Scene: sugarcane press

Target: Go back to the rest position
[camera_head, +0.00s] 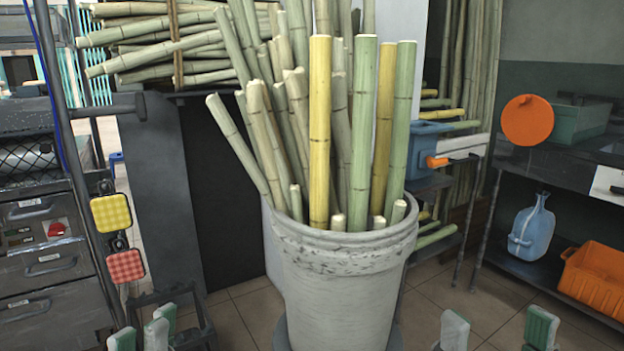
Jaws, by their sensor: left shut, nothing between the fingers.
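My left gripper (145,335) shows at the bottom left edge as pale and green fingertips. It is shut and holds nothing. My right gripper (498,330) shows at the bottom right edge, with two pale green fingertips standing well apart and nothing visible between them. The rest of both grippers is cut off by the lower edge. A large white bucket (345,290) stands between them, full of upright green and yellow sugarcane stalks (363,130). No gripper visibly touches the bucket or the stalks.
A rack of drawers (45,262) stands at the left. More cane (160,50) lies stacked behind. A dark shelf at the right holds a blue jug (531,228) and an orange crate (598,275). An orange disc (527,120) is above. Some tiled floor (438,287) is bare.

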